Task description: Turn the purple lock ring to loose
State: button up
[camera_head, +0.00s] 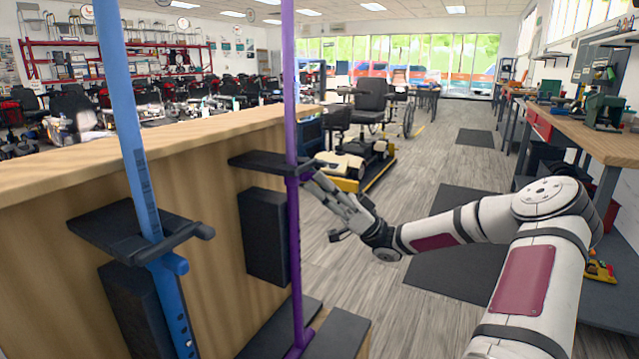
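The purple pole (291,80) stands upright in front of a wooden counter and passes through a dark bracket (262,163). The purple lock ring (294,181) sits around the pole just below that bracket. It is small here, and its turn position cannot be read. My gripper (311,178) reaches in from the right, with its grey fingers pointing up and left at the ring's right side. The fingertips are at or very close to the ring; I cannot tell whether they touch or grip it. The fingers overlap, so their opening is unclear.
A blue pole (140,150) with its own bracket (115,232) and blue collar stands nearer, at left. The wooden counter (60,165) lies behind both poles. Mobility scooters stand beyond it, and a workbench (600,145) runs along the right. The floor (415,185) between is largely clear.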

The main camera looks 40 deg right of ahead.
jog(key=v, duration=1.2)
